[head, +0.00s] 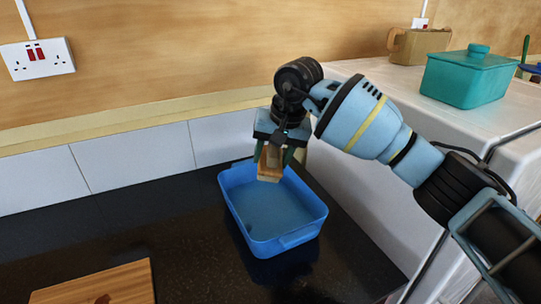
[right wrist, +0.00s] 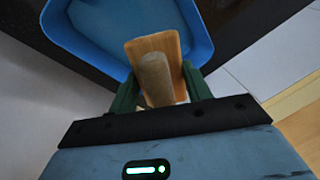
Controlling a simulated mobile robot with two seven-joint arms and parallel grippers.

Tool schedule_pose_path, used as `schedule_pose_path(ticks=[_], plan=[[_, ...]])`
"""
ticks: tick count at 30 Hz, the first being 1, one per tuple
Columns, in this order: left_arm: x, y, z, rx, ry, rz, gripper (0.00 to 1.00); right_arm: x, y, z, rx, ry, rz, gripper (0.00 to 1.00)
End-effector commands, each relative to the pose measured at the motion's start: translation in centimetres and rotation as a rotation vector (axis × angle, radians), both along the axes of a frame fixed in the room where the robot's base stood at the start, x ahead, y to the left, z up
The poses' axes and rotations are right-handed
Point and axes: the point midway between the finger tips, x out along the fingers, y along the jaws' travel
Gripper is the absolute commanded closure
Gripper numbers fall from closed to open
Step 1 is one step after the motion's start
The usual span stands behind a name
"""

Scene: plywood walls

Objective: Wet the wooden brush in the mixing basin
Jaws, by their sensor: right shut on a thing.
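The blue basin (head: 272,238) stands on the dark counter, with liquid showing inside it. My right gripper (head: 273,158) is over the far end of the basin, pointing down, and is shut on the wooden brush (head: 270,174). The brush hangs between the fingers, and its lower end looks close to the basin's rim height; I cannot tell if it touches the liquid. In the right wrist view the brush (right wrist: 152,50) sits between the green fingers of the gripper (right wrist: 157,90), with the basin (right wrist: 198,35) beyond it. My left gripper is not in view.
A white appliance (head: 365,215) stands right of the basin, higher than the counter. A teal lidded box (head: 466,78) and a brown container (head: 420,46) are on it. A wooden board (head: 105,285) lies front left. A tiled wall (head: 125,155) runs behind; the counter between is clear.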

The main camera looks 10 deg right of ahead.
Motion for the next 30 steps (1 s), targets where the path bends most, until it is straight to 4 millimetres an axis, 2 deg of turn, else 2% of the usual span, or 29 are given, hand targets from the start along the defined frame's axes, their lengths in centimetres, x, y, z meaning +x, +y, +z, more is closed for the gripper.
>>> schedule_pose_path(ticks=[30], plan=[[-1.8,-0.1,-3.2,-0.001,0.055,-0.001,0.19,0.0,0.0,-8.9,-0.001,0.003,0.000,0.70]])
